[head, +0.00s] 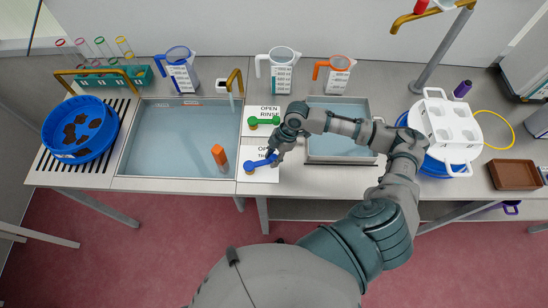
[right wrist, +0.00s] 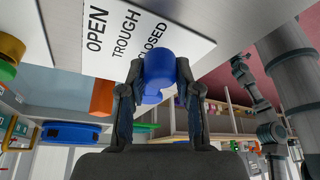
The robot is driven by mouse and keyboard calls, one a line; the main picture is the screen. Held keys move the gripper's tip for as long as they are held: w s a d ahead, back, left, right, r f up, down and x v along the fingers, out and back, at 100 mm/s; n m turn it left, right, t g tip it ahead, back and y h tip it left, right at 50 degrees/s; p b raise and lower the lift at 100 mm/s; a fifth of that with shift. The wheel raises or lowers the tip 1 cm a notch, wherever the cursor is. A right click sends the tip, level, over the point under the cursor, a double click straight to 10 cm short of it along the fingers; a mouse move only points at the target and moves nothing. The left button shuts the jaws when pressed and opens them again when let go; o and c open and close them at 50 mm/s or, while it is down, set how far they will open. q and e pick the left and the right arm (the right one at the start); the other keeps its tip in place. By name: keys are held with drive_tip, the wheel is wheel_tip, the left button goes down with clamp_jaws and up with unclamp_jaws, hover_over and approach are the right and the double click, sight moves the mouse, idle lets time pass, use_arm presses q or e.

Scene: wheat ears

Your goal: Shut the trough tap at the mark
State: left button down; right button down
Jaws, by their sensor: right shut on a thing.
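The blue trough tap lever (head: 261,163) sits on a brass base at the front of the counter, pointing right. My right gripper (head: 273,155) is shut on its free end. In the right wrist view the blue lever knob (right wrist: 161,72) is between the two fingers, beside the card (right wrist: 112,35) reading OPEN, TROUGH, CLOSED; the knob partly covers CLOSED. The wide trough (head: 165,170) holds water, and an orange post (head: 219,157) stands in it near the front right. A brass spout (head: 236,80) hangs over it with a pale streak below. My left gripper is not seen.
A green lever (head: 264,121) sits just behind, on the RINSE card (head: 270,113). A smaller basin (head: 340,157) lies under my right forearm. Jugs (head: 281,70) line the back. A blue sieve (head: 78,148) stands left, a white holder (head: 450,130) right.

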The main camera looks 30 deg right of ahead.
drive_tip(key=shift+w+d+f+n+g, duration=0.15)
drive_tip(key=shift+w+n+g, duration=0.25)
drive_tip(key=shift+n, duration=0.5)
drive_tip(key=c, duration=0.8)
unclamp_jaws()
drive_tip(key=shift+d, duration=0.1)
drive_tip(key=shift+r, duration=0.25)
drive_tip(key=v, duration=1.1)
drive_tip(key=shift+d+r, duration=0.15)
drive_tip(key=shift+r, duration=0.1)
